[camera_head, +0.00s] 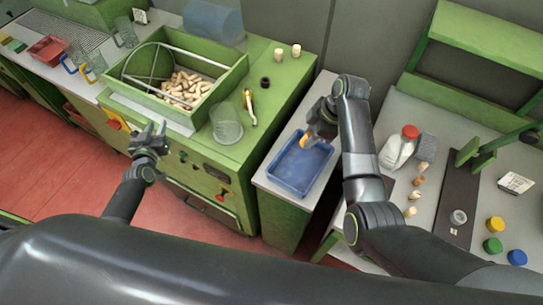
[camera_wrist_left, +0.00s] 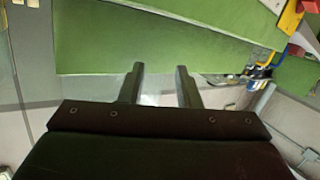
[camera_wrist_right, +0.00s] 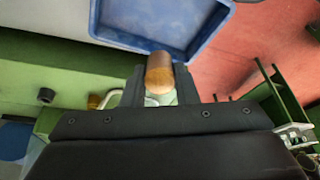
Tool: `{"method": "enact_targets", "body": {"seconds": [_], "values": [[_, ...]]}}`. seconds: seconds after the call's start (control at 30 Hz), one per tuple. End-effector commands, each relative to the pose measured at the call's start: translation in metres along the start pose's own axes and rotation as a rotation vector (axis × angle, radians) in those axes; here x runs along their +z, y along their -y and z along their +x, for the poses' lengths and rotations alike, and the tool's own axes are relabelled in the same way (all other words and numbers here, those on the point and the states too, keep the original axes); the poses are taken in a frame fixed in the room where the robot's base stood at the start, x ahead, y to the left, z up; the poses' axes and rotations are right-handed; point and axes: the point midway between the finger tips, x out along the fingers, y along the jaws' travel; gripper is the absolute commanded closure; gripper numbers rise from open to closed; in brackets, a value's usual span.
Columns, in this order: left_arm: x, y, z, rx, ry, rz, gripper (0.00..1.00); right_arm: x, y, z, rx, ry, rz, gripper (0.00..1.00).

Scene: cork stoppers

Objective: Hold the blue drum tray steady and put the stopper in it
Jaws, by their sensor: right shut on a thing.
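The blue drum tray (camera_head: 287,180) lies on a light-topped green stand, and its rim also shows in the right wrist view (camera_wrist_right: 130,42). My right gripper (camera_head: 310,138) is at the tray's far edge. It is shut on a cork stopper (camera_wrist_right: 159,73), brown on the side with a paler end. The stopper is held close to the tray's rim; whether they touch I cannot tell. My left gripper (camera_head: 150,137) is open and empty in front of the green bench, well left of the tray. In the left wrist view its two fingers (camera_wrist_left: 160,85) stand apart.
A green box (camera_head: 178,75) with many corks stands on the bench, near a clear beaker (camera_head: 227,124) and two stoppers (camera_head: 288,52). On the right table are a red-capped white bottle (camera_head: 398,147), several stoppers and coloured caps (camera_head: 495,224).

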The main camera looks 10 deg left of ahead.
Motion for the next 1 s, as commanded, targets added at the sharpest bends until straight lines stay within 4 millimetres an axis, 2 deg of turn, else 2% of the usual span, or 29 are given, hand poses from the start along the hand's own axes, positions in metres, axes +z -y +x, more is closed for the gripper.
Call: {"method": "enact_targets", "body": {"seconds": [0.03, 0.2, 0.3, 0.37, 0.5, 0.73, 0.87, 1.0], "values": [[-0.030, -0.011, 0.013, 0.025, -0.051, 0.030, 0.70, 0.000, 0.000, 0.000, 0.000, 0.000, 0.000, 0.94], [-0.117, -0.055, 0.045, 0.113, -0.177, 0.234, 0.70, 0.000, 0.000, 0.000, 0.000, 0.000, 0.000, 0.94], [-0.162, -0.087, 0.057, 0.167, -0.240, 0.386, 0.70, 0.000, 0.000, 0.000, 0.000, 0.000, 0.000, 0.94], [-0.176, -0.112, 0.063, 0.212, -0.247, 0.487, 0.70, 0.000, 0.000, 0.000, 0.000, 0.000, 0.000, 0.94], [-0.156, -0.160, 0.068, 0.330, -0.161, 0.675, 0.70, 0.000, 0.000, 0.000, 0.000, 0.000, 0.000, 0.94], [-0.124, -0.229, 0.064, 0.538, -0.039, 0.963, 0.70, 0.000, 0.000, 0.000, 0.000, 0.000, 0.000, 0.94], [-0.103, -0.262, 0.055, 0.667, 0.029, 1.115, 0.70, 0.000, 0.000, 0.000, 0.000, 0.000, 0.000, 0.94], [-0.066, -0.287, 0.036, 0.822, 0.139, 1.229, 0.70, 0.000, 0.000, 0.000, 0.000, 0.000, 0.000, 0.94]]}}
